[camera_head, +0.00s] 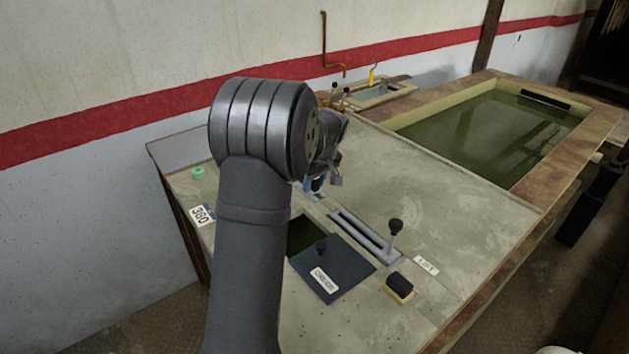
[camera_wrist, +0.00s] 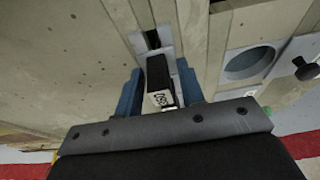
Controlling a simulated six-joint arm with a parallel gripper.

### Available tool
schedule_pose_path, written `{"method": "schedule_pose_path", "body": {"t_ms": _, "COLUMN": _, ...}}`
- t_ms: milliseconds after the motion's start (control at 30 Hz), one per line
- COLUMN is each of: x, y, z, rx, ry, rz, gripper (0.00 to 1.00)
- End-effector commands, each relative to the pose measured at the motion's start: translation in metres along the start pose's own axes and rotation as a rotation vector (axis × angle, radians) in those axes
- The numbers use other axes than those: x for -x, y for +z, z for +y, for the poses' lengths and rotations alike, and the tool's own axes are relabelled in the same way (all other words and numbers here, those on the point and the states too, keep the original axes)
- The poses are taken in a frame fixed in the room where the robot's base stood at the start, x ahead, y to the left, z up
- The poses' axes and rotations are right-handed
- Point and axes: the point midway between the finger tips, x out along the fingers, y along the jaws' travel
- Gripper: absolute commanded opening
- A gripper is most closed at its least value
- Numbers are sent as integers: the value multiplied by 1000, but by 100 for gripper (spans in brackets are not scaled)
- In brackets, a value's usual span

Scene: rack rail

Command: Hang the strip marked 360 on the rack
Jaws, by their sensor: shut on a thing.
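A small white card marked 360 (camera_head: 201,216) lies flat at the left edge of the workbench in the head view, partly beside my arm. My gripper (camera_head: 315,185) is low over the bench at the far end of a grey slotted rail, mostly hidden by my wrist. In the wrist view its blue fingers (camera_wrist: 160,82) are closed on a narrow black piece (camera_wrist: 157,70). That piece bears a white label whose characters I cannot read surely. It lines up with a dark slot (camera_wrist: 152,38); I cannot tell whether it touches there.
The slotted rail (camera_head: 352,232) carries a black-knobbed lever (camera_head: 395,227). A dark labelled plate (camera_head: 333,270) partly covers an opening. A black-topped block (camera_head: 399,287), a small white card (camera_head: 426,265) and a green ring (camera_head: 198,173) lie around. A green-water tank (camera_head: 490,125) stands behind.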

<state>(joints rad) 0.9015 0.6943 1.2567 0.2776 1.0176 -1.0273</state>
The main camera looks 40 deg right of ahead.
Motion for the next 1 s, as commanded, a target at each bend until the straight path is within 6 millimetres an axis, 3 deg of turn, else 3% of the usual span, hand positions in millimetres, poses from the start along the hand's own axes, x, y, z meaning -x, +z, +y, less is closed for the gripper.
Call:
{"method": "schedule_pose_path", "body": {"t_ms": 767, "x": -8, "y": 2, "z": 0, "rx": 0, "ry": 1, "rz": 0, "gripper": 19}}
{"method": "schedule_pose_path", "body": {"t_ms": 800, "x": -8, "y": 2, "z": 0, "rx": 0, "ry": 0, "rz": 0, "gripper": 42}}
{"method": "schedule_pose_path", "body": {"t_ms": 900, "x": -8, "y": 2, "z": 0, "rx": 0, "ry": 0, "rz": 0, "gripper": 61}}
{"method": "schedule_pose_path", "body": {"t_ms": 1000, "x": -8, "y": 2, "z": 0, "rx": 0, "ry": 0, "rz": 0, "gripper": 61}}
